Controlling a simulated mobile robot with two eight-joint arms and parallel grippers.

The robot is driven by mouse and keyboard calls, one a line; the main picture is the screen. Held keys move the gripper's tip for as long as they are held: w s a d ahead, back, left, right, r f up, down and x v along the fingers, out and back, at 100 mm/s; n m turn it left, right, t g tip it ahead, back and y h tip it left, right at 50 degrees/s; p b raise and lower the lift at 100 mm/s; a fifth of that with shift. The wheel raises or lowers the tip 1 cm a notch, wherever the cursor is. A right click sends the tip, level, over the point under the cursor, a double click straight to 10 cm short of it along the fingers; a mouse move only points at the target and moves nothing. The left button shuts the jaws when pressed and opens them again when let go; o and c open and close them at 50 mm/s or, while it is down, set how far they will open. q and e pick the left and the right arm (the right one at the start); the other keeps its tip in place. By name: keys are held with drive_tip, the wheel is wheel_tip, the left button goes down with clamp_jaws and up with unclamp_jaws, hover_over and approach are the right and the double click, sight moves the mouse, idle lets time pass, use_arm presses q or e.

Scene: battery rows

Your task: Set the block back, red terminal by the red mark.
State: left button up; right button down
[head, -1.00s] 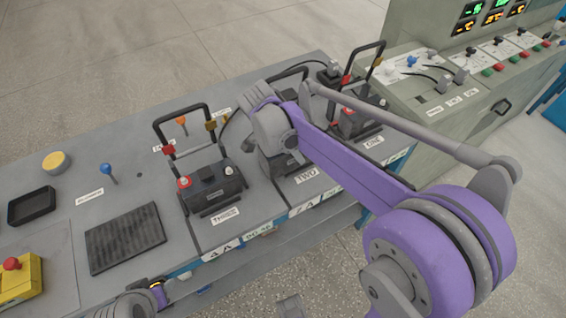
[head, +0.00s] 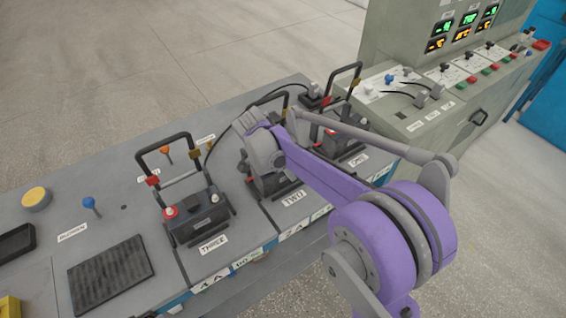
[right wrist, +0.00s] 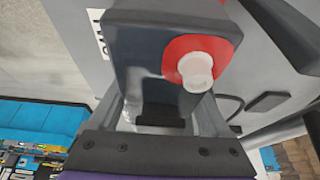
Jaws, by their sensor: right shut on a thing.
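In the right wrist view my right gripper (right wrist: 160,117) is shut on a dark grey block (right wrist: 137,50). The block's near end has a pale round terminal (right wrist: 196,72) with a red ring (right wrist: 222,50) around it. In the head view my right arm reaches to station TWO, and the block (head: 286,185) shows only in part below my wrist. Its terminals are hidden there, and I cannot tell whether it touches the bench. I cannot make out the red mark at station TWO. My left gripper is not in view.
Station THREE's block (head: 200,219) stands to the left, below a raised black handle (head: 165,147). Station ONE (head: 340,143) is close on the right, with another raised handle. A black ribbed mat (head: 110,272) lies at front left. A control console (head: 440,100) stands at the right.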

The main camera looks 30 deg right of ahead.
unclamp_jaws()
drive_tip(key=shift+f, duration=0.1)
drive_tip(key=shift+a+r, duration=0.1)
drive_tip(key=shift+r, duration=0.3)
drive_tip(key=a, duration=0.8)
drive_tip(key=s+a, duration=0.1)
drive_tip(key=a, duration=0.3)
drive_tip(key=shift+s+r, duration=0.1)
drive_tip(key=shift+r, duration=0.2)
drive_tip(key=s+n, duration=0.2)
drive_tip(key=s, duration=0.1)
drive_tip(key=s+d+r+n+t+y, duration=0.1)
drive_tip(key=s+n, duration=0.2)
drive_tip(key=s+d+n+y, duration=0.1)
drive_tip(key=s+n, duration=0.1)
drive_tip(key=s, duration=0.2)
drive_tip(key=shift+s+r+n+t, duration=0.1)
drive_tip(key=shift+r+n+t, duration=0.15)
drive_tip(key=shift+n+t, duration=0.05)
drive_tip(key=s+f+n+t+y, duration=0.2)
drive_tip(key=s+f+n+t, duration=0.1)
drive_tip(key=s+n, duration=0.6)
drive_tip(key=s+f, duration=0.1)
drive_tip(key=s, duration=0.1)
drive_tip(key=shift+s+n+y, duration=0.3)
